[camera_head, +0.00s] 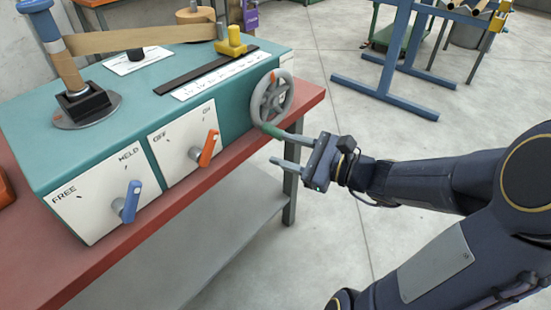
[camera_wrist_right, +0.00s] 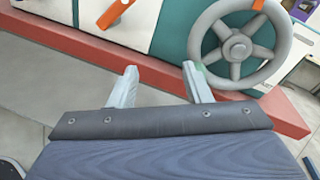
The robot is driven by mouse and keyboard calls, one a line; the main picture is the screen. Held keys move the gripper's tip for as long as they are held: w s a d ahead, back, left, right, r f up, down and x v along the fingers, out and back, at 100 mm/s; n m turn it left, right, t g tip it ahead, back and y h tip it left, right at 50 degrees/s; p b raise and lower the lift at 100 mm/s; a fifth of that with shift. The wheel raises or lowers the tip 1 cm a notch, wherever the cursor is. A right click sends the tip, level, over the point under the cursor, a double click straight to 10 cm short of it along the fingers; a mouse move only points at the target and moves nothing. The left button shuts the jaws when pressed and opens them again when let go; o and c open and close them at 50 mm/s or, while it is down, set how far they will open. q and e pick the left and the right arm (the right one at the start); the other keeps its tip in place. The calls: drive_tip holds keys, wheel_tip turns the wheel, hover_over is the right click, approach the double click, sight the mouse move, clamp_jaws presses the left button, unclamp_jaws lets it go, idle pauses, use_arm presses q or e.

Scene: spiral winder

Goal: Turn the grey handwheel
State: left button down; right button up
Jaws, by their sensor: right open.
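The grey handwheel (camera_head: 272,97) with spokes is mounted on the right end of the teal machine's front. It also shows in the wrist view (camera_wrist_right: 236,47), upper right of the fingers. A small orange mark shows at its top. My right gripper (camera_head: 269,145) is open and empty, just below the wheel's rim. In the wrist view, my right gripper (camera_wrist_right: 161,70) has its right fingertip close to the rim's lower left; I cannot tell whether they touch. A greenish patch shows at that fingertip. My left gripper is not in view.
An orange lever (camera_head: 209,148) and a blue lever (camera_head: 131,202) stick out of the front panels.

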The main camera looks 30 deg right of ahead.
sight(276, 133)
drive_tip(key=w+d+f+m+t+h+b, duration=0.1)
drive_tip(key=w+d+f+m+t+h, duration=0.15)
drive_tip(key=d+m, duration=0.2)
drive_tip(key=shift+n, duration=0.25)
drive_tip(key=b+x, duration=0.1)
drive_tip(key=x, duration=0.6)
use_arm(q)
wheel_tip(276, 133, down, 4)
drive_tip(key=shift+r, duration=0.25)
use_arm(e)
clamp_jaws()
